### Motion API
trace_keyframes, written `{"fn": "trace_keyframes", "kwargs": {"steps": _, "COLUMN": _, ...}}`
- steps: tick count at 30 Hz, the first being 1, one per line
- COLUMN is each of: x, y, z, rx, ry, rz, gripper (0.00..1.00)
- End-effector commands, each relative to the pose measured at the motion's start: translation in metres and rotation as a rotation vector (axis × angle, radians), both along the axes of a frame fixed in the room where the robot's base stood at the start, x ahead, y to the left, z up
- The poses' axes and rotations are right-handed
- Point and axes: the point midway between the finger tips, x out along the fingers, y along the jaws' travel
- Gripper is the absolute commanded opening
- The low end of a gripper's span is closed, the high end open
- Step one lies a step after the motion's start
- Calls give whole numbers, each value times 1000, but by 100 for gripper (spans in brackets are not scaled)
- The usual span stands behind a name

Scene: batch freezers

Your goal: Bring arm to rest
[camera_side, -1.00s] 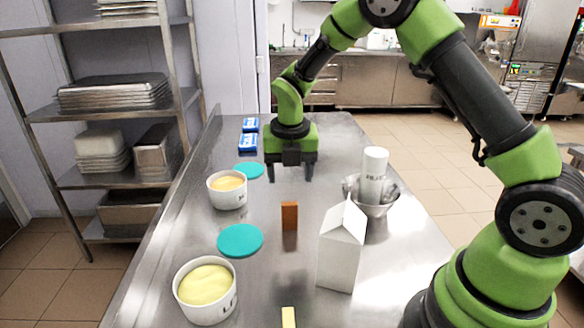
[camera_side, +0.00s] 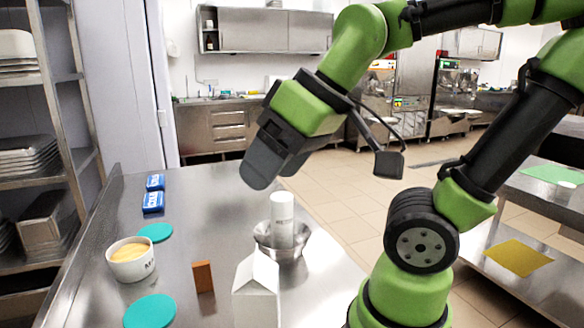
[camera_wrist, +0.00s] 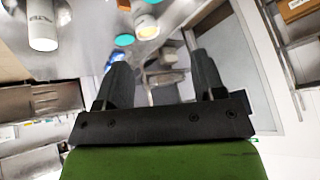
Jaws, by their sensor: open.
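My gripper (camera_side: 276,172) is open and empty, raised and tilted above the steel table (camera_side: 215,215) in the side view. Its two dark fingers point down and to the left. In the wrist view my gripper (camera_wrist: 162,75) shows both fingers apart with nothing between them. Below it stands a metal bowl (camera_side: 280,246) with a white cylinder (camera_side: 282,215) upright in it. The white cylinder (camera_wrist: 42,30) also shows at the upper left of the wrist view.
A white tub (camera_side: 131,262) with yellow contents, teal discs (camera_side: 150,311), an orange-brown block (camera_side: 203,277), blue packs (camera_side: 153,201) and a white carton (camera_side: 256,290) stand on the table. Shelving (camera_side: 60,110) rises at left. The table's far middle is clear.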

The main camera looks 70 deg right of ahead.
Motion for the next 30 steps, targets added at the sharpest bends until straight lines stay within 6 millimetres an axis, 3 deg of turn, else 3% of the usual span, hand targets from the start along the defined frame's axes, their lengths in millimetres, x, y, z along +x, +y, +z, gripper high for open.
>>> {"fn": "trace_keyframes", "kwargs": {"steps": 3, "x": -18, "y": 4, "z": -1, "rx": 129, "ry": -16, "rz": -149, "gripper": 63}}
{"fn": "trace_keyframes", "kwargs": {"steps": 7, "x": -24, "y": 6, "z": -2, "rx": 189, "ry": -15, "rz": -218, "gripper": 63}}
{"fn": "trace_keyframes", "kwargs": {"steps": 30, "x": -24, "y": 6, "z": -2, "rx": 194, "ry": -14, "rz": -223, "gripper": 63}}
